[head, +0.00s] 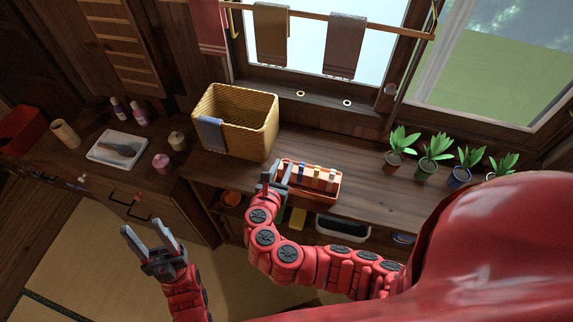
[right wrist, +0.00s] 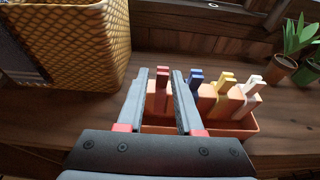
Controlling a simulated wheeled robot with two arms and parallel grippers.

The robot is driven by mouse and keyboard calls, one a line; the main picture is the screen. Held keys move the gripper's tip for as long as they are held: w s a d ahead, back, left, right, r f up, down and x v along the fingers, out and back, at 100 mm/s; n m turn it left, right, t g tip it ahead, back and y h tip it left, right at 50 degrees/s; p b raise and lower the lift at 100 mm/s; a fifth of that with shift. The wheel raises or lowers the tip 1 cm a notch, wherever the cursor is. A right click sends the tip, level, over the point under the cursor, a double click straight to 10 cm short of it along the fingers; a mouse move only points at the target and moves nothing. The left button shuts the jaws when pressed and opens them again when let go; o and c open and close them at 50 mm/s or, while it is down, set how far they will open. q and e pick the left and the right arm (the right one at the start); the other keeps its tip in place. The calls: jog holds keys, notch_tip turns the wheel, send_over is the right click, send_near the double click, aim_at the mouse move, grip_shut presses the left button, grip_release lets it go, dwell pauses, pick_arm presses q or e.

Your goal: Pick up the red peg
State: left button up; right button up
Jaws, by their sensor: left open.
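The red peg (right wrist: 161,86) stands upright at the left end of a row in an orange tray (right wrist: 222,129) on the wooden counter. To its right stand a blue peg (right wrist: 195,78), a yellow peg (right wrist: 226,82) and a white peg (right wrist: 252,84). My right gripper (right wrist: 160,74) is open, its fingers on either side of the red peg with a gap visible. In the head view, my right gripper (head: 275,170) is at the left end of the tray (head: 320,195) and mostly hides the red peg. My left gripper (head: 146,232) is open and empty, above the floor.
A woven basket (head: 262,131) with a blue cloth stands behind and left of the tray. Several potted plants (head: 434,150) stand to the right under the window. A white tray (head: 100,149) and bottles are on the left counter. Bare counter lies between tray and plants.

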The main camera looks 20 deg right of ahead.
aim_at(287, 161)
jog(key=shift+w+d+f, duration=0.2)
jog(key=shift+w+d, duration=0.2)
jog(key=shift+w, duration=0.05)
jog(key=p+x, duration=0.2)
jog(key=x, duration=0.2)
jog(key=shift+d+f, duration=0.2)
jog(key=shift+w+d+f+p, duration=0.2)
jog(key=shift+w+f+p, duration=0.05)
jog(key=shift+w+p, duration=0.1)
grip_shut()
